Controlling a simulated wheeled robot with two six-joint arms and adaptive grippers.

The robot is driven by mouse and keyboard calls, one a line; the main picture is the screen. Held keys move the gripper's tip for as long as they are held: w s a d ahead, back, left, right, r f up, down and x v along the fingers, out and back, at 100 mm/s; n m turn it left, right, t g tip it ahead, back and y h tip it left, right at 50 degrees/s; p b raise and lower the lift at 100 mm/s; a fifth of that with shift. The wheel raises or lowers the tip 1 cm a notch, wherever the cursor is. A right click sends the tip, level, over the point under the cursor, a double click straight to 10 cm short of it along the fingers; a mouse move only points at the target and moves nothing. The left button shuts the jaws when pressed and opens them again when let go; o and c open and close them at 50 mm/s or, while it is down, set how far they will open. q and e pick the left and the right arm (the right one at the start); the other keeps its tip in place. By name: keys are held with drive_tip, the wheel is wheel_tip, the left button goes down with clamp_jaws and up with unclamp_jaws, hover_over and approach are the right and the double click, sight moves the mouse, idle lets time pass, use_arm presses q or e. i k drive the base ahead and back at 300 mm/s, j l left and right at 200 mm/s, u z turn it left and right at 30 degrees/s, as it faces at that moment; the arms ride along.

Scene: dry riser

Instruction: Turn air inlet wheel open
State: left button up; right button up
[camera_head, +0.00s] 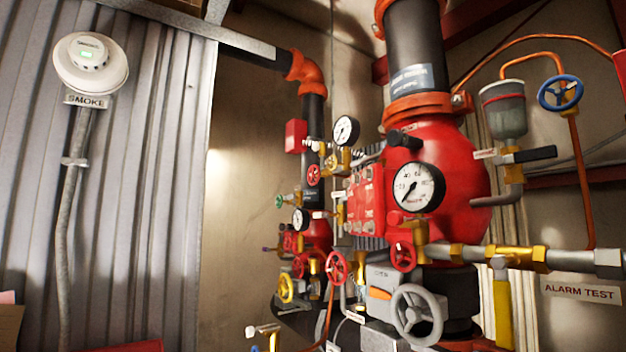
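Several hand wheels show on the pipework, and I cannot tell from the small labels which is the air inlet wheel. A blue wheel (560,93) is at the upper right, by a copper pipe. A large grey wheel (417,315) is low in the middle. Red wheels sit left of it (338,266) and above it (403,257). Another red wheel (314,175) is farther back. A yellow wheel (286,289) is at the lower left of the pipework, and a small green wheel (280,201) is above it. Neither of my grippers is in view.
A large red valve body (448,165) with a round gauge (418,187) fills the centre right. A brass-fitted pipe (520,255) runs right above the ALARM TEST sign (581,292). A smoke detector (90,64) hangs on the corrugated wall at left.

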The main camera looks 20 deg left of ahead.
sight(314, 174)
drive_tip(key=l+u, duration=0.15)
drive_tip(key=u, duration=0.55)
